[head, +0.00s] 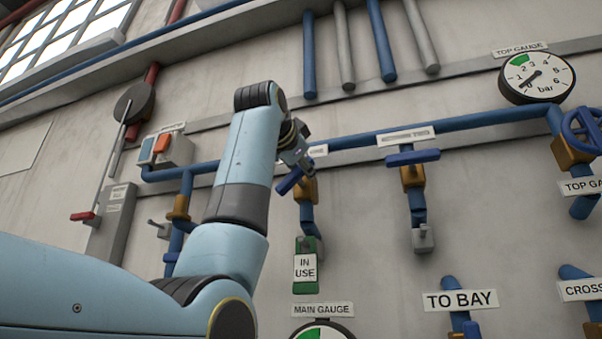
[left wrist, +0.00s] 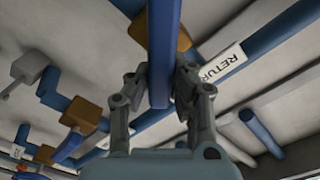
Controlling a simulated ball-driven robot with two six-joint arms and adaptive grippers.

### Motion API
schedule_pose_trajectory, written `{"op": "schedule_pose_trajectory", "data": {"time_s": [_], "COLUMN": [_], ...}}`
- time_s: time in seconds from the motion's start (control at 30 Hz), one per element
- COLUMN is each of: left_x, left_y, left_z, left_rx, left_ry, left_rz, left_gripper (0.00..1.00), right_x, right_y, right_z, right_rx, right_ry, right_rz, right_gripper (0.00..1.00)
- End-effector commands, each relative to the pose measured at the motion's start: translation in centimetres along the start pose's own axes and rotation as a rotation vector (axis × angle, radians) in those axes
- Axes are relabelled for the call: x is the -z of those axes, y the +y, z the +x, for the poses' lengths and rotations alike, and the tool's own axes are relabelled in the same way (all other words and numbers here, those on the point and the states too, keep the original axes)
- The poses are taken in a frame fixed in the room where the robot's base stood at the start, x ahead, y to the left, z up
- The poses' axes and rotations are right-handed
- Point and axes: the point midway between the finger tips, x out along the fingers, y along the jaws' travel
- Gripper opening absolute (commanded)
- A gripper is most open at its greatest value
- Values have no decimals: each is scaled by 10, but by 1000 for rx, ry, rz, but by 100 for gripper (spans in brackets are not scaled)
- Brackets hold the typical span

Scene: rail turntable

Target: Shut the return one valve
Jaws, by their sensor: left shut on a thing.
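The return one valve has a brass body (head: 308,189) on a blue pipe and a blue lever (head: 289,182). In the head view the lever is tilted, slanting down to the left. Its label (head: 318,150) is partly hidden by my left gripper (head: 297,158). In the left wrist view, the lever (left wrist: 163,50) runs between the two fingers of my left gripper (left wrist: 161,82), which is shut on it. A brass body (left wrist: 180,38) and a label beginning "RETUR" (left wrist: 222,63) show behind. My right gripper is not in view.
The return two valve (head: 413,178) stands to the right, its blue lever (head: 413,157) crosswise to its downward pipe. An "IN USE" tag (head: 305,268) hangs below return one. A switch box (head: 173,150) is at left, and a top gauge (head: 537,76) at upper right.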

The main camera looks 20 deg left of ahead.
Motion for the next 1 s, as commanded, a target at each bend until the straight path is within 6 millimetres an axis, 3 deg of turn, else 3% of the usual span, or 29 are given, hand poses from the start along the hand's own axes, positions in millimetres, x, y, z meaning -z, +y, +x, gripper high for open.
{"op": "schedule_pose_trajectory", "data": {"time_s": [0.6,1.0], "left_x": [-5,-7], "left_y": [16,19], "left_z": [0,0], "left_rx": [-1,-4], "left_ry": [1,0], "left_rz": [547,727], "left_gripper": [0,0], "right_x": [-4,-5], "right_y": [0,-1], "right_z": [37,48], "right_rx": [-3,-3], "right_ry": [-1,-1], "right_rz": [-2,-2], "right_gripper": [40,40]}}
